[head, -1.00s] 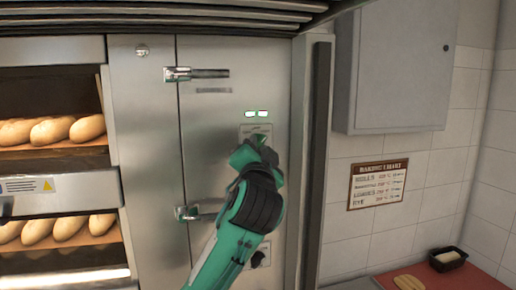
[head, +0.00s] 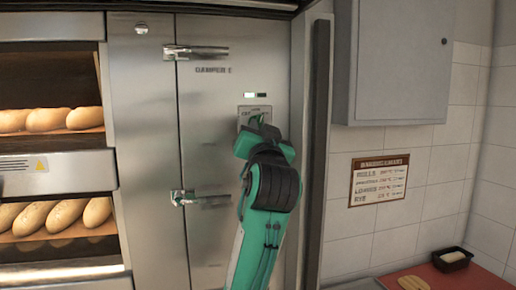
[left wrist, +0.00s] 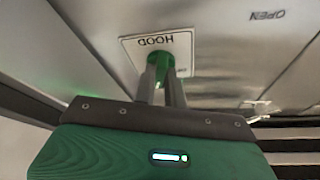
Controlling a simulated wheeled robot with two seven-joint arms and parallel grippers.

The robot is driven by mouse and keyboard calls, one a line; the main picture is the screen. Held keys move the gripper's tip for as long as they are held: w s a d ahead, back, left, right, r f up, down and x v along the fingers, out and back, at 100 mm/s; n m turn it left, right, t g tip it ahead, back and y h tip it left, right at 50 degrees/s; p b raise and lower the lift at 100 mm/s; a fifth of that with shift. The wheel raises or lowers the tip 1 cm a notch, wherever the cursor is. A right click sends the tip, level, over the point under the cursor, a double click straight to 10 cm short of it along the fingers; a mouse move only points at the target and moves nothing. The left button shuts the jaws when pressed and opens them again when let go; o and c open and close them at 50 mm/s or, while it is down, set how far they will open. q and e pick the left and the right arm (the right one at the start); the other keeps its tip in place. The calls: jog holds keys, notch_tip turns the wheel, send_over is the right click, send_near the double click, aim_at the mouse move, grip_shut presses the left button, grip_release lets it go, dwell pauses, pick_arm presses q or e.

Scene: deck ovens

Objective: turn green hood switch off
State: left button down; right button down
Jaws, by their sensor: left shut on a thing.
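The green hood switch (left wrist: 165,62) sits on a pale plate (left wrist: 186,45) lettered HOOD in the left wrist view. In the head view the plate (head: 254,109) is on the steel panel right of the ovens. My left gripper (left wrist: 163,78) is shut on the switch, one finger on each side of it. In the head view my left gripper (head: 257,121) covers most of the switch and the lower plate. My right gripper is not in view.
Steel door handles (head: 196,52) stick out at upper left, with another lower latch (head: 185,198). Loaves (head: 50,119) lie in the open ovens at left. A grey wall cabinet (head: 395,60) and a baking chart (head: 378,180) are at right.

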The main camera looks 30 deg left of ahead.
pick_arm(q)
jog(key=shift+w+d+r+n+g+y+b, duration=0.15)
jog(key=shift+n+g+y+b, duration=0.6)
jog(key=shift+n+g+b, duration=1.65)
jog(key=shift+w+d+n+g+y+b, duration=0.15)
jog(key=shift+n+y+b, duration=0.9)
jog(key=shift+n, duration=2.8)
jog(key=shift+w+d+r+n+g+y+b, duration=0.15)
jog(key=shift+n+g+y+b, duration=0.35)
jog(key=shift+n+g+b, duration=1.95)
jog(key=shift+f+n+t+p, duration=0.1)
jog(key=shift+n+t+p, duration=0.3)
jog(key=shift+n+t, duration=0.5)
jog(key=c, duration=1.5)
grip_release()
jog(key=shift+a, duration=0.1)
jog(key=shift+o, duration=0.2)
jog(key=shift+f, duration=0.1)
